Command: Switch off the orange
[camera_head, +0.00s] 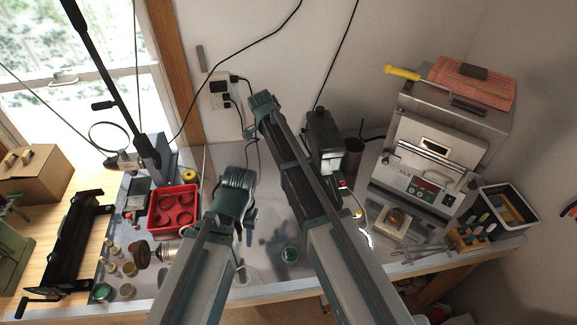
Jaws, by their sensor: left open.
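A small pale box with a round orange-red part on top (396,217) sits on the bench in front of the steel oven-like machine. I cannot tell whether that part is a switch or whether it is on. The machine's control panel (433,190) shows small red and green parts. My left gripper (236,180) is over the middle of the bench, right of the red tray, well left of the orange part; it is open and seems empty. My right gripper (262,103) is farther back, near the wall outlet; its jaws are too unclear to read.
A wall outlet (220,92) has cords plugged in. A red tray (173,212), small jars and a black frame (68,245) are at the left. A white bin (508,208) is at the right.

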